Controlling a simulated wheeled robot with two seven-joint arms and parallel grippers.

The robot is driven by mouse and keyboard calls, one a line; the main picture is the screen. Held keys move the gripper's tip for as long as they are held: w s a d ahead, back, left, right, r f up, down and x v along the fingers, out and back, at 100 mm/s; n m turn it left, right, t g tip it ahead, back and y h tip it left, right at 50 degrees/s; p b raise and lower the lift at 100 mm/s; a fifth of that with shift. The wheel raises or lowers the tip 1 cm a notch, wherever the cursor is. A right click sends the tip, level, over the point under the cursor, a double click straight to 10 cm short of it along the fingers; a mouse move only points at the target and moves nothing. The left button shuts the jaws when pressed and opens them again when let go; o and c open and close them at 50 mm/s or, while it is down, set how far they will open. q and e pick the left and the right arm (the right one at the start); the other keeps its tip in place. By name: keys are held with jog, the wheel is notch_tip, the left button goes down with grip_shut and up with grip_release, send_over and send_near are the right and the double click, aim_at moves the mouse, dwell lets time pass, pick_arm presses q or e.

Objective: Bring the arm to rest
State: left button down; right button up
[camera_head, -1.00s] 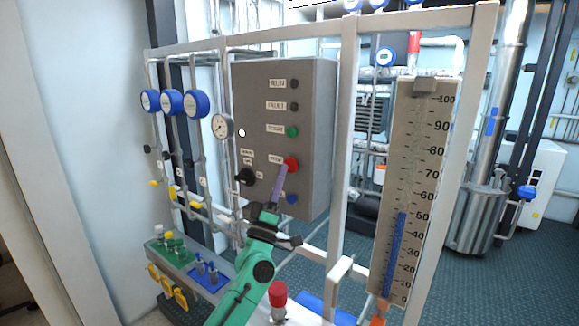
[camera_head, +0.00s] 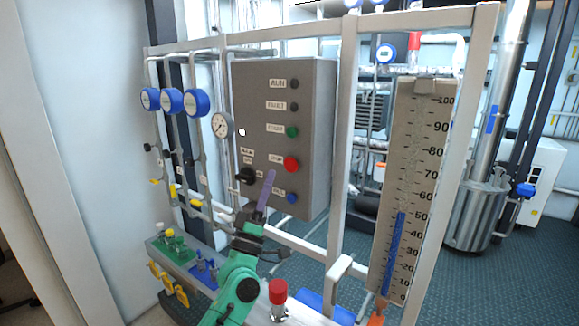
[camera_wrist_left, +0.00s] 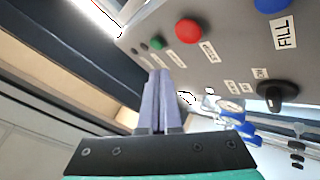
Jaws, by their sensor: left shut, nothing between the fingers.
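My left arm is green and reaches up from the bottom of the head view. Its left gripper (camera_head: 266,190) has purple fingers, closed together and empty. In the head view it is in front of the lower part of the grey control box (camera_head: 262,100), between the black knob (camera_head: 244,176) and the red button (camera_head: 291,164). In the left wrist view the closed fingers (camera_wrist_left: 158,88) point toward the panel face, with the red button (camera_wrist_left: 189,31) beyond and to the right of their tips. A gap to the red button shows. My right gripper is not in view.
A white frame (camera_head: 340,130) carries the box, several blue gauges (camera_head: 172,101) and a level scale (camera_head: 415,180). Below stand a valve tray (camera_head: 170,250) and a red-capped part (camera_head: 278,292). A steel vessel (camera_head: 478,215) is at the right.

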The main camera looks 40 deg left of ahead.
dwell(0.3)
pick_arm(q)
jog(key=w+f+m+g+h, duration=0.2)
jog(key=w+f+m+g, duration=0.1)
jog(key=f, duration=1.1)
jog(key=w+f+m+g+h, duration=0.15)
jog(key=f+g, duration=0.25)
jog(key=f, duration=0.9)
jog(key=s+d+f+m+g+h+b, duration=0.1)
jog(key=s+d+f+m+g, duration=0.15)
jog(key=f, duration=0.95)
jog(key=s+d+f+m+g, duration=0.1)
jog(key=s+f+m+g, duration=0.15)
jog(key=f, duration=0.85)
jog(key=s+d+f+m+g+h, duration=0.1)
jog(key=s+d+f+m+g, duration=0.15)
jog(key=s+f, duration=0.6)
jog(key=s+d+f+m+g+h, duration=0.1)
jog(key=s+d+f+g, duration=0.25)
jog(key=s+f, duration=0.45)
jog(key=s+d+f+m+g, duration=0.1)
jog(key=s+f+g, duration=0.1)
jog(key=s, duration=0.5)
jog(key=s+d+f+m+g, duration=0.1)
jog(key=s+f+m+g, duration=0.1)
jog(key=s+f, duration=0.3)
jog(key=s+d+f+m+g+b, duration=0.1)
jog(key=s+f+g, duration=0.2)
jog(key=s, duration=0.6)
jog(key=shift+f, duration=0.4)
